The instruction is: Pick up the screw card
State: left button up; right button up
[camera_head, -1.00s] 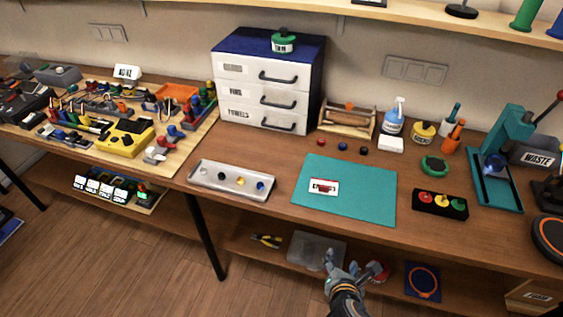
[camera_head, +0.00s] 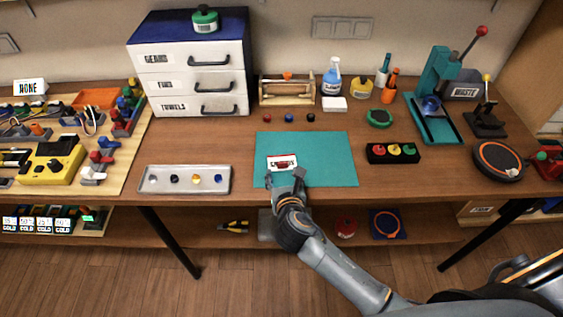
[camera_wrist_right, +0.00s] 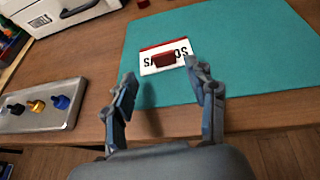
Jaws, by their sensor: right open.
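The screw card (camera_head: 282,162) is a small white card with a red edge, dark lettering and a red block on it. It lies on the teal mat (camera_head: 325,160), near the mat's left side. In the right wrist view the card (camera_wrist_right: 178,52) lies just beyond the fingertips, with its red block in the middle. My right gripper (camera_head: 286,177) is open and empty at the mat's front edge, close to the card's near side. In the wrist view its two fingers (camera_wrist_right: 160,75) stand apart, with mat and table between them. My left gripper is not in view.
A metal tray (camera_head: 186,187) with small coloured parts lies left of the mat. A black holder with coloured buttons (camera_head: 393,153) is right of it. Small knobs (camera_head: 288,118) and a wooden rack (camera_head: 286,94) stand behind. A white drawer unit (camera_head: 190,75) is at back left.

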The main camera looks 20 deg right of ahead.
aim_at(283, 165)
jog(key=x, duration=0.5)
jog(key=shift+d, duration=0.3)
jog(key=shift+s+r, duration=0.1)
jog(key=c, duration=1.1)
